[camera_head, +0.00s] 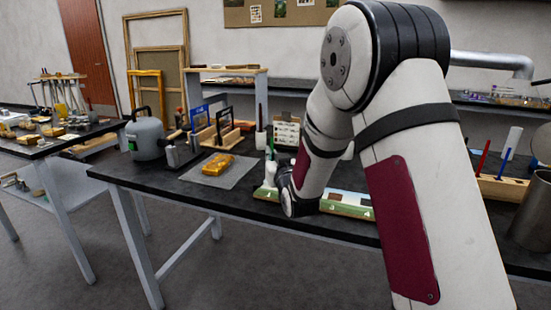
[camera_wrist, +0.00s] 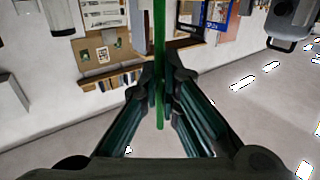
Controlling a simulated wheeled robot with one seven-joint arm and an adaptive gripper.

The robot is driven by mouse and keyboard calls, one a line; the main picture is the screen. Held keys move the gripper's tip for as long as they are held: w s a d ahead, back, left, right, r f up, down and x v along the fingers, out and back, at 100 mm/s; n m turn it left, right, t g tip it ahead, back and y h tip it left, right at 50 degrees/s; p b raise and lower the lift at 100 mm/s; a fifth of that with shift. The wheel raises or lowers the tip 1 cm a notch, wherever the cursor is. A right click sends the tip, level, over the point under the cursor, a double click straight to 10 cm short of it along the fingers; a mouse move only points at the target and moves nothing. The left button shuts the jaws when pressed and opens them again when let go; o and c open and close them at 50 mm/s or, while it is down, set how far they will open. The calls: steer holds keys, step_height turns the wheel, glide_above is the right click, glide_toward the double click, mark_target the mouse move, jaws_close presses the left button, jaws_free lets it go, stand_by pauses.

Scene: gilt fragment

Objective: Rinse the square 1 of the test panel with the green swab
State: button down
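The green swab (camera_wrist: 160,60) stands as a thin green stick between the fingers of my gripper (camera_wrist: 160,84) in the wrist view, and the fingers are closed on it. In the head view a short green length of the swab (camera_head: 270,146) shows upright just left of my wrist. The test panel (camera_head: 346,209) lies near the table's front edge. Its left end with square 1 (camera_head: 266,194) shows, and my wrist covers part of its middle. The fingers are hidden in the head view. I cannot tell whether the swab's tip touches the panel.
A gilt fragment (camera_head: 219,164) lies on a grey sheet (camera_head: 226,181) left of the panel. A grey kettle-like vessel (camera_head: 146,138) stands farther left. A wooden holder (camera_head: 500,189) with red and blue swabs and a metal cylinder (camera_head: 531,212) stand at the right.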

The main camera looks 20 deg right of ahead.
mark_target(272, 143)
steer(key=shift+s, duration=0.1)
steer(key=shift+s+d, duration=0.7)
steer(key=shift+d, duration=0.3)
steer(key=shift+w+a, duration=0.1)
steer(key=shift+w+a+b, duration=0.7)
steer(key=shift+a+b, duration=0.05)
steer(key=shift+a, duration=0.2)
steer(key=shift+r+p, duration=0.7)
steer(key=shift+r, duration=1.35)
steer(key=shift+f, duration=0.1)
